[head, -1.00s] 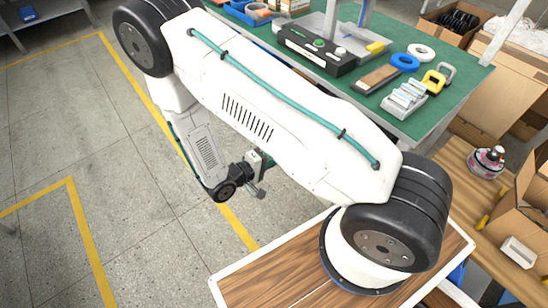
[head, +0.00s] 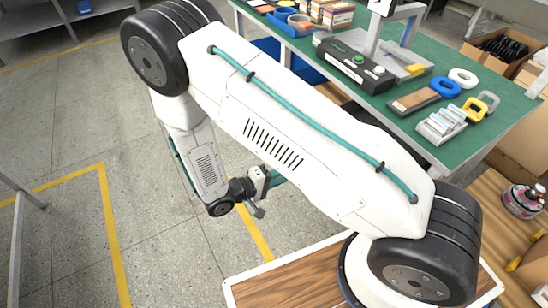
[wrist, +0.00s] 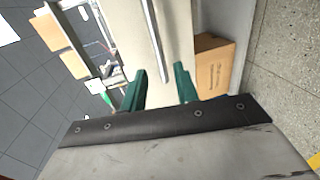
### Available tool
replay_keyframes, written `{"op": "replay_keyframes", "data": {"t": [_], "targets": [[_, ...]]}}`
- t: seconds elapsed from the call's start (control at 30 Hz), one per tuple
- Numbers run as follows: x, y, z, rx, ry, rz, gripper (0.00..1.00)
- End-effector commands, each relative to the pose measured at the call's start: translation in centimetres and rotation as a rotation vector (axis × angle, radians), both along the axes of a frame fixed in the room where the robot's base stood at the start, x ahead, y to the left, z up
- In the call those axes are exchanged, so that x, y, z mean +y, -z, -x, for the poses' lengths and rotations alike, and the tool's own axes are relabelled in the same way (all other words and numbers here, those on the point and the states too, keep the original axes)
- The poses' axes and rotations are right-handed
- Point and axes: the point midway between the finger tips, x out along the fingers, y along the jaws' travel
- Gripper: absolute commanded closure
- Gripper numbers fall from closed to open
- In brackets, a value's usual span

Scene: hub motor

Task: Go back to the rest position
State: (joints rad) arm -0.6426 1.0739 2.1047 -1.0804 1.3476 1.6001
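My arm is folded over my wooden-topped base in the head view, with its forearm hanging down to the left. My gripper (head: 268,190) is low beside the arm, above the grey floor, and partly hidden behind the arm. In the wrist view, the two green fingers of my gripper (wrist: 161,86) stand apart with nothing held between them. The gripper is clear of the green-topped workbench (head: 478,142).
The workbench holds a black box (head: 353,64), a blue tape roll (head: 445,87) and a grey tray of pale parts (head: 442,124). A round pink-and-white part (head: 522,202) sits on a wooden surface at the right. Open floor (head: 120,180) lies to the left.

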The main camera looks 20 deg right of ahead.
Motion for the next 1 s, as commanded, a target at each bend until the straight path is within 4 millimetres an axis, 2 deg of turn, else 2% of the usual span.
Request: {"op": "replay_keyframes", "data": {"t": [0.23, 0.37, 0.53, 0.77, 1.0], "targets": [[0.0, 0.0, 0.0, 0.014, -0.003, 0.002, 0.7], [-0.1, 0.1, 0.2, 0.106, -0.012, 0.012, 0.7], [-0.8, -0.5, 3.1, 0.351, 0.041, 0.024, 0.7], [-0.7, -5.5, 5.2, 0.566, 0.154, -0.096, 0.7], [-0.9, -12.2, 6.7, 0.687, 0.245, -0.331, 0.7]]}}
